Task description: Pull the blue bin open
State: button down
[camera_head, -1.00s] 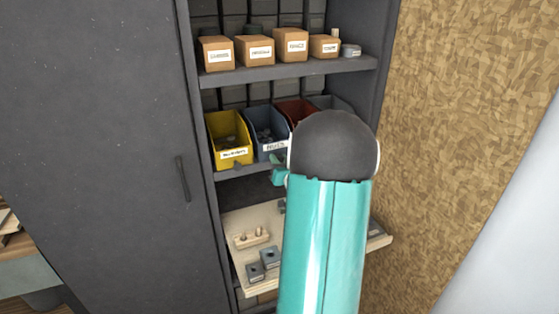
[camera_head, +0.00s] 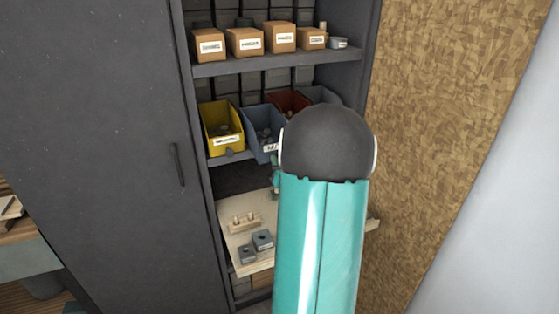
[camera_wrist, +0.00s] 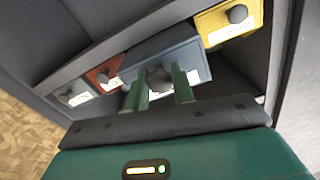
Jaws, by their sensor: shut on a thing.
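The blue bin (camera_head: 256,141) is on the middle shelf, just right of the yellow bin (camera_head: 223,136). Its front juts out past the yellow bin and the shelf edge, and it sits slightly askew. In the wrist view the blue bin (camera_wrist: 165,56) shows its front, with a grey knob between the two green fingers of my gripper (camera_wrist: 159,84). The gripper is shut on this knob. In the head view my arm hides most of the gripper and the blue bin's right side.
A red bin (camera_head: 290,101) stands right of the blue one, with a grey bin beyond it. Labelled boxes (camera_head: 245,42) line the shelf above. A pale pull-out board (camera_head: 233,209) with small parts lies below. The grey cabinet door (camera_head: 90,150) is at left.

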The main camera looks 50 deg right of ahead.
jog(key=v, duration=0.3)
jog(key=c, duration=1.2)
grip_release()
jog(key=shift+o, duration=0.2)
jog(key=shift+s+a, duration=0.2)
